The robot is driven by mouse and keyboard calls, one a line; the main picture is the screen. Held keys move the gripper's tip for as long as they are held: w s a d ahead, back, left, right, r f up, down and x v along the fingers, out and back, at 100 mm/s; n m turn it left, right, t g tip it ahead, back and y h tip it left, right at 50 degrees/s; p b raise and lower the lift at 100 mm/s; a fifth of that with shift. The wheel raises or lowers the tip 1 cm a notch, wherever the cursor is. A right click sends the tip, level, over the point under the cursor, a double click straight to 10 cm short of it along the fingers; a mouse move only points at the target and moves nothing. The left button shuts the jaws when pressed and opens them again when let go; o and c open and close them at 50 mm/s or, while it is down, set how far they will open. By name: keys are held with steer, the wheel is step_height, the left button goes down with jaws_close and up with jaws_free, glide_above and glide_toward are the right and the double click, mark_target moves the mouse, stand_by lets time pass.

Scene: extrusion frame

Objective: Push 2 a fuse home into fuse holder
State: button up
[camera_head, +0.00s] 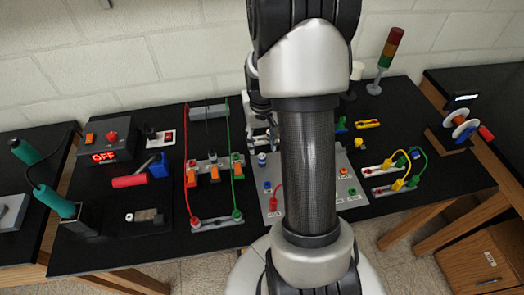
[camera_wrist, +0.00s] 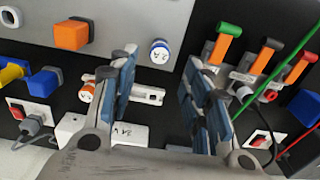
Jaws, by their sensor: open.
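The fuse marked 2 A (camera_wrist: 159,50), a white cylinder with a blue band, stands end-up at the edge of the light grey panel (camera_wrist: 125,22) in the wrist view. A small blue-and-white cylinder (camera_head: 262,158) on the panel in the head view looks like it. My gripper (camera_wrist: 158,82) is open and empty, with one finger on each side of the picture's middle. The fuse lies beyond the gap between the fingertips, apparently untouched. I cannot tell how deep the fuse sits; its holder is hidden beneath it. In the head view my arm hides most of the gripper and part of the panel.
An orange-banded cylinder (camera_wrist: 88,88) and a white strip (camera_wrist: 148,95) lie near the fingers. An orange block (camera_wrist: 71,35) sits on the panel.

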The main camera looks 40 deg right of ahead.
steer(key=shift+r, duration=2.2)
